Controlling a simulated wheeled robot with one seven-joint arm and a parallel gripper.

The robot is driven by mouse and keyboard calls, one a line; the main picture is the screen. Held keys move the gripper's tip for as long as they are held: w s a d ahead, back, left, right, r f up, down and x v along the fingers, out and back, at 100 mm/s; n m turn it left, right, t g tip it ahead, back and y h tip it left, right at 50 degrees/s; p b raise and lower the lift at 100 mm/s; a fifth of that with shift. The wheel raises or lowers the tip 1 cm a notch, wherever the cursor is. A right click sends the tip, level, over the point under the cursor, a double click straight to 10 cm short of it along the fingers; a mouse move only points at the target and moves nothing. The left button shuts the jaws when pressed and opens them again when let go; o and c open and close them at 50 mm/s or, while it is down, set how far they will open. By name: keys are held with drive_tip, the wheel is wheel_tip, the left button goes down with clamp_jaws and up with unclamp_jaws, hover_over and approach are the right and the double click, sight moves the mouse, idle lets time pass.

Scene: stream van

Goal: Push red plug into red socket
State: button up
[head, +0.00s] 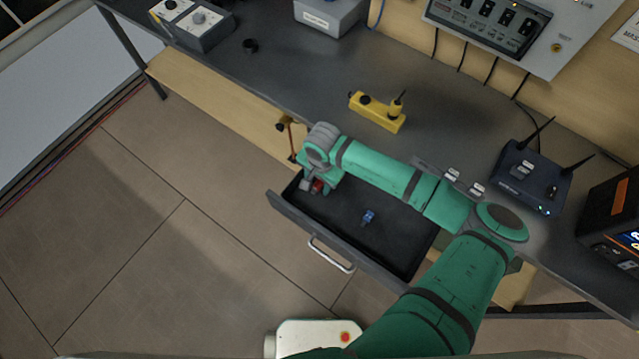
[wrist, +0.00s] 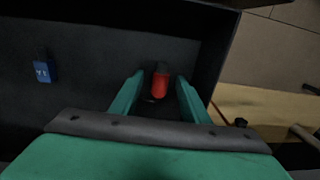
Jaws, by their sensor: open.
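The red plug (wrist: 160,86) lies in the open dark drawer (wrist: 110,39), near its side wall. It has a red body and a darker part at its far end. My gripper (wrist: 160,80) is open, with one green finger on each side of the plug; I cannot tell whether either finger touches it. In the head view my gripper (head: 311,184) reaches down into the drawer's left end, and a bit of the red plug (head: 318,186) shows beside it. I cannot make out a red socket in either view.
A blue plug-like piece (head: 369,217) lies mid-drawer. On the desk above stand a yellow power strip (head: 378,112), a blue router (head: 533,177) with antennas, and a grey box (head: 330,14). A switch panel (head: 495,25) hangs on the wall. The drawer's walls surround my gripper.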

clamp_jaws()
